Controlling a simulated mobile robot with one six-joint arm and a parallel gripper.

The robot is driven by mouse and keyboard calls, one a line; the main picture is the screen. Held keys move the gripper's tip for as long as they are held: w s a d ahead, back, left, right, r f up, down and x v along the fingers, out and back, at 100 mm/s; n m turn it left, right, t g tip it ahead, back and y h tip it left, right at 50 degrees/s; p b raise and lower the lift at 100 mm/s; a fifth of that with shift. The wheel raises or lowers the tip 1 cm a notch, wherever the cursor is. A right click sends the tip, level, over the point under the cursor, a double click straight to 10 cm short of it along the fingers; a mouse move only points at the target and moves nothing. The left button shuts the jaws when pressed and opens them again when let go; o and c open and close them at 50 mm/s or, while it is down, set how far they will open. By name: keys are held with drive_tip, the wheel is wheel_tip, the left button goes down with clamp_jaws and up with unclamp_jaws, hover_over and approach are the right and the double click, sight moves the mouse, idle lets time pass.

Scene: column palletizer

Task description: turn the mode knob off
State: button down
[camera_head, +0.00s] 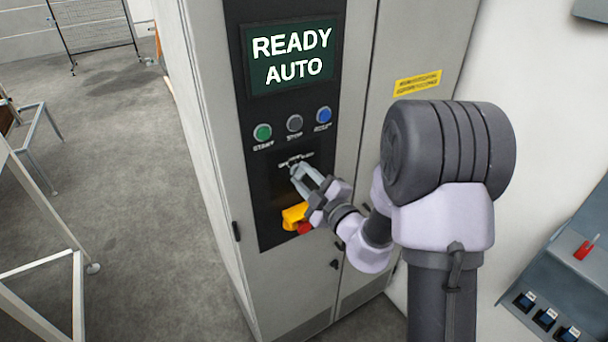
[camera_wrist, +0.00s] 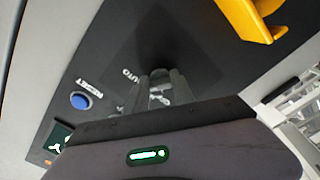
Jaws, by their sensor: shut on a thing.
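The mode knob (camera_wrist: 160,92) is on the black panel of a grey cabinet, below the row of buttons. In the wrist view it shows as a small grey piece between the fingers, with the word AUTO printed beside it. My gripper (camera_head: 295,168) is at the knob and is shut on it; the gripper shows in the wrist view (camera_wrist: 160,86) too. The fingers hide most of the knob in the head view, so its pointing direction is hard to tell. The display (camera_head: 291,56) reads READY AUTO.
Above the knob are a green start button (camera_head: 263,132), a grey stop button (camera_head: 294,123) and a blue reset button (camera_head: 324,115). A yellow housing (camera_head: 294,214) with a red part (camera_head: 305,228) sits close below my gripper. A control desk (camera_head: 560,285) stands at the right.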

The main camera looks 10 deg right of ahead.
drive_tip(key=n, duration=1.2)
drive_tip(key=shift+r+n, duration=0.2)
drive_tip(key=shift+n, duration=0.1)
drive_tip(key=shift+r+n+b, duration=0.1)
drive_tip(key=shift+n+b, duration=0.5)
drive_tip(key=shift+n, duration=1.3)
drive_tip(key=c, duration=1.1)
unclamp_jaws()
drive_tip(key=shift+w, duration=0.1)
